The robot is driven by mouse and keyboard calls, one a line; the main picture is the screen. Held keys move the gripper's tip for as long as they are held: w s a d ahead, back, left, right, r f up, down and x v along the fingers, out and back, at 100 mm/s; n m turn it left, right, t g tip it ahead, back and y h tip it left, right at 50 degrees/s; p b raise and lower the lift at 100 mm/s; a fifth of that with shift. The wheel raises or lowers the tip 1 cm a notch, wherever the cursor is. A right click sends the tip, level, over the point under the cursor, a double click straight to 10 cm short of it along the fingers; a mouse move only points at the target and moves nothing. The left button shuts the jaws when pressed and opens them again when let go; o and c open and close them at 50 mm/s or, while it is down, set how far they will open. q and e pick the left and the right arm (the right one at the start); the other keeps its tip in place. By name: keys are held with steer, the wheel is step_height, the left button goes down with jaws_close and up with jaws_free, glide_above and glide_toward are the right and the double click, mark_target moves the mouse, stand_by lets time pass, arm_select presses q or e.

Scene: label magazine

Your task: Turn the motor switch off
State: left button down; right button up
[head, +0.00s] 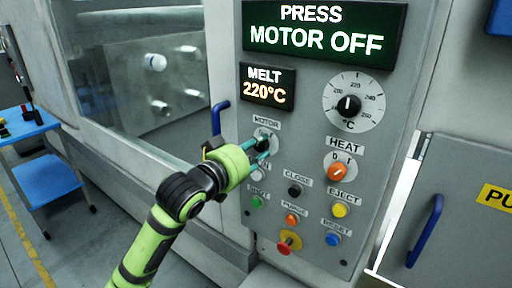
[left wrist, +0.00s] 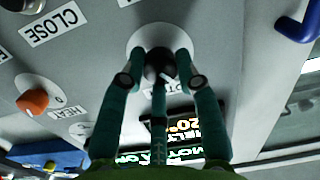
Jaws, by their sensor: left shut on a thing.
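The motor switch (left wrist: 160,66) is a dark round knob on a pale disc, under the MOTOR label on the grey control panel (head: 228,75). In the head view the gripper partly hides it. My left gripper (head: 264,146) reaches the panel from the lower left, and its teal fingers are at the switch. In the left wrist view the fingers (left wrist: 160,72) are closed around the knob, one on each side. The display (head: 318,28) at the top reads PRESS MOTOR OFF. My right gripper is not in view.
Right of the switch is the orange HEAT knob (head: 340,171), with the temperature dial (head: 348,105) above it. Several push buttons and a red stop button (head: 288,242) sit below. A blue handle (head: 218,116) stands just left of the switch. A blue side table (head: 45,178) is far left.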

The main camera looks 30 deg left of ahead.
arm_select(q)
steer(key=c, duration=0.9)
jaws_free()
